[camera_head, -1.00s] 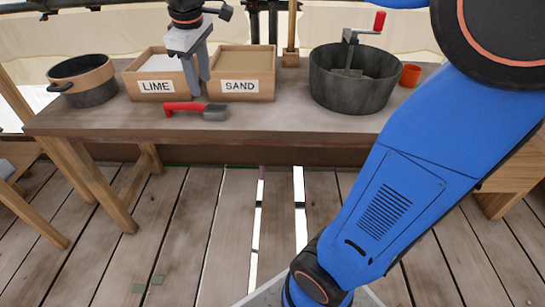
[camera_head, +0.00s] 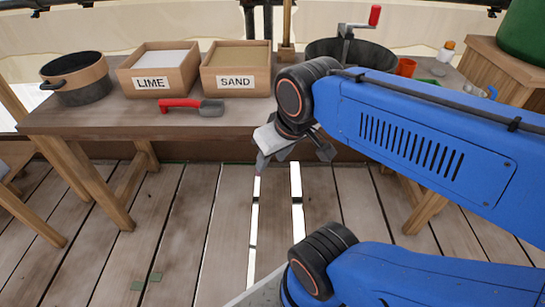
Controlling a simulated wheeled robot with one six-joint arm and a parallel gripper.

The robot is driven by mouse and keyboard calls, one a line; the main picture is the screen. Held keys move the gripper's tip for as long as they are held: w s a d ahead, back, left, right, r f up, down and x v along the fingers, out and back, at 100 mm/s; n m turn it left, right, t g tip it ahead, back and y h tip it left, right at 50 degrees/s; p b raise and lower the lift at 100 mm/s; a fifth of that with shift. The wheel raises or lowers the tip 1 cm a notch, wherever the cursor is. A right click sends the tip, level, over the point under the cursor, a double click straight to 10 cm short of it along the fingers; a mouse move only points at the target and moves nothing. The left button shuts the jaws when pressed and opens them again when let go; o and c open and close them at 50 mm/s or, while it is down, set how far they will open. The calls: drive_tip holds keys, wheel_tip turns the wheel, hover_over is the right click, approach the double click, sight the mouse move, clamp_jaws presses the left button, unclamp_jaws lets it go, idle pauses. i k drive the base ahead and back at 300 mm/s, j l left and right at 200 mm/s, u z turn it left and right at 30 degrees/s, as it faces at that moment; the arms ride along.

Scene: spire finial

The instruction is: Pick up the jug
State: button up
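No thing that I can clearly name as the jug shows. A dark round pot with a tan band and a side handle (camera_head: 76,85) stands at the table's left end. A small clear or grey item with a blue part (camera_head: 476,91) lies at the table's right end, too small to tell. My gripper (camera_head: 263,166) is in front of the table's front edge, apart from everything on it, angled down and left. Nothing shows in it.
The table (camera_head: 130,117) holds a lime box (camera_head: 150,83), a sand box (camera_head: 236,83), a red-handled trowel (camera_head: 192,106), a cranked mixing tub (camera_head: 350,53), an orange cup (camera_head: 406,66) and a small bottle (camera_head: 446,51). A green barrel (camera_head: 522,30) stands on a wooden crate (camera_head: 495,68) at right.

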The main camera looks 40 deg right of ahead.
sight(481, 83)
drive_tip(key=l+z, duration=0.1)
drive_tip(key=z, duration=1.1)
